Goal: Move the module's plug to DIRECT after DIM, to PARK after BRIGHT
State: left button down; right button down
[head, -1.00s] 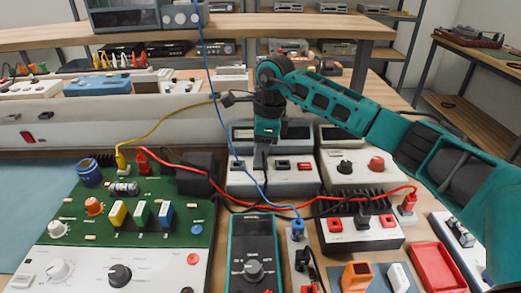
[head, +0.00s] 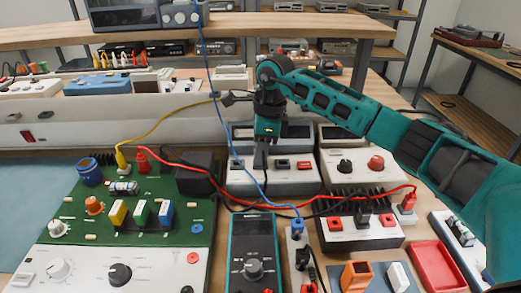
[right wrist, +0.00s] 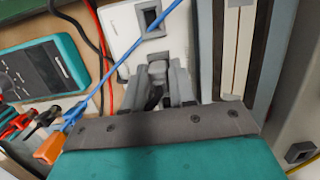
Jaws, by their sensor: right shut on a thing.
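My right gripper (head: 261,160) points down at the white module (head: 245,184) behind the multimeter. It is shut on a grey plug (right wrist: 158,68), which shows between the fingers in the right wrist view. The plug is at the module's top face. Whether it is seated in a socket or just above it, I cannot tell. A dark square socket (right wrist: 152,18) on the module is bare. In the head view a dark socket (head: 282,165) and a red one (head: 304,165) are right of the fingers. The labels are too small to read. My left gripper is not in view.
A blue cable (right wrist: 118,62) crosses close beside my fingers. A red cable (head: 290,209) runs in front of the module. A green circuit board (head: 110,215), a teal multimeter (head: 253,250) and a finned black box (head: 350,203) stand in front. A second white module (head: 345,175) is to the right.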

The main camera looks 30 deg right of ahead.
dwell(0.4)
jog(key=c, duration=0.8)
grip_release()
jog(key=shift+c, duration=0.2)
notch_tip(320, 180, up, 18)
jog(key=s+d+p, duration=0.1)
jog(key=p, duration=0.4)
jog(key=shift+d+f, duration=0.15)
jog(key=shift+d, duration=0.2)
